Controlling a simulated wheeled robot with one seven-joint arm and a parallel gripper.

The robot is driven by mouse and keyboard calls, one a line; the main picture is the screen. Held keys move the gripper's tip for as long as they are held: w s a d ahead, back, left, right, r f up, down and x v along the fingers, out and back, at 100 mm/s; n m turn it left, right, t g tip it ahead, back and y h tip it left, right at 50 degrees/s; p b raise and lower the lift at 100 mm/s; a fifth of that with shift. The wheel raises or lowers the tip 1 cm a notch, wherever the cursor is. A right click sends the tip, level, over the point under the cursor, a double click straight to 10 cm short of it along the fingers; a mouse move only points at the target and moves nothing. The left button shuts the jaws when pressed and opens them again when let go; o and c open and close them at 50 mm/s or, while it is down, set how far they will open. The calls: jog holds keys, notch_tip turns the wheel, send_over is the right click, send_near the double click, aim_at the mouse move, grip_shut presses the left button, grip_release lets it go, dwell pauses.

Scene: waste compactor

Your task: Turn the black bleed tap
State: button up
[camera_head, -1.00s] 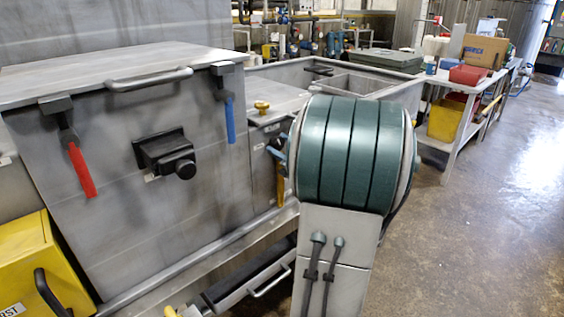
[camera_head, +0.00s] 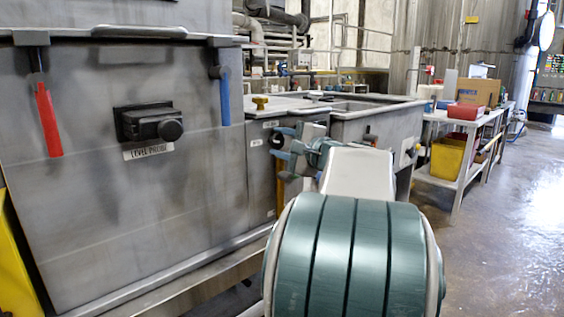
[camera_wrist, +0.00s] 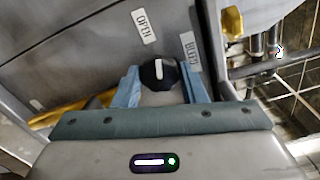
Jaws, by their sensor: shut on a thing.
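The black bleed tap (camera_wrist: 158,73) is a round knob with a white pointer line, on a grey metal panel in the wrist view. An "OPEN" label (camera_wrist: 144,26) is at its upper left and a "BLEED" label (camera_wrist: 190,52) at its right. The pointer points roughly to the top of the wrist picture, not straight at "OPEN". My gripper (camera_wrist: 159,82) has its blue fingers on both sides of the tap, shut on it. In the head view my gripper (camera_head: 284,146) is at the panel right of the large grey tank, and the tap (camera_head: 277,141) shows only as a small dark shape.
The tank front (camera_head: 90,220) carries a red lever (camera_head: 47,120), a blue lever (camera_head: 224,100) and a black level probe box (camera_head: 148,123). A yellow handle (camera_head: 280,185) hangs below my gripper. A bench with boxes (camera_head: 470,115) stands at right. Floor at right is clear.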

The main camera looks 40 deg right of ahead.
jog(key=shift+f+n+b, duration=0.1)
jog(key=shift+n+b, duration=0.7)
jog(key=shift+b, duration=0.15)
jog(key=o, duration=0.9)
jog(key=shift+o, duration=0.2)
jog(key=s+d+p, duration=0.1)
jog(key=s, duration=1.2)
jog(key=shift+s+p, duration=0.4)
